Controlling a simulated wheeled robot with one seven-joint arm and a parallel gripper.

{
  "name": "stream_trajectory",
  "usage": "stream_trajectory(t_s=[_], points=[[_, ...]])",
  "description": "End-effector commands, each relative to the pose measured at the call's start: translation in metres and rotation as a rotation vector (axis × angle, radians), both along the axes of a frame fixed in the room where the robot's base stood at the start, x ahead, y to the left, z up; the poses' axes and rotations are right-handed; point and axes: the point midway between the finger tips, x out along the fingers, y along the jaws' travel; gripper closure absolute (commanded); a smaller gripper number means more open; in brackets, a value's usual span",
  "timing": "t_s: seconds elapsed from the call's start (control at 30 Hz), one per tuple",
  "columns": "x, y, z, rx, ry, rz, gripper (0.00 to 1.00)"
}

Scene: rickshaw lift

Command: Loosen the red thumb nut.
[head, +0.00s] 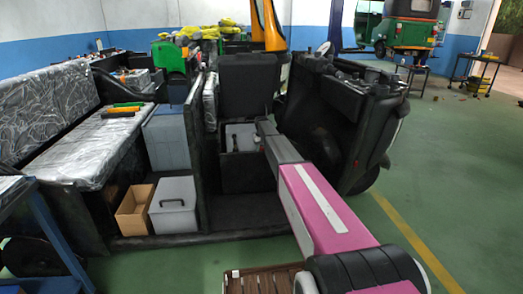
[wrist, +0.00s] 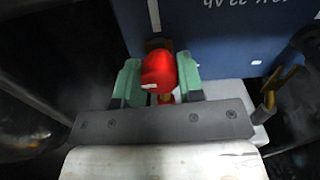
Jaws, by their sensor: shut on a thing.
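The red thumb nut (wrist: 157,68) is a rounded, glossy red knob with a small white mark, near the middle of the wrist view. My gripper (wrist: 160,84) has its two pale green fingers on either side of it and is shut on it. A brass-coloured part (wrist: 166,98) shows just below the nut. A blue box face (wrist: 215,40) with white lettering stands behind it. In the head view my arm reaches into the compartment under the raised black seat (head: 249,85), and the nut cannot be made out there.
A brass-coloured fitting (wrist: 279,85) stands right of my gripper. In the head view, the vehicle's dark front body (head: 345,125) is close to my arm's right. A grey lidded box (head: 174,205) and an open cardboard box (head: 134,210) sit at left.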

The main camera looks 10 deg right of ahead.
Motion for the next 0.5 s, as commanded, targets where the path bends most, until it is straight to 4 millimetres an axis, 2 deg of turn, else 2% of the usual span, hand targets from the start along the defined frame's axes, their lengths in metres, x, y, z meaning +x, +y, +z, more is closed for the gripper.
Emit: stream_trajectory(t_s=[0.5], points=[[0.0002,-0.0001,0.0004,0.0,0.0,0.471,0.88]])
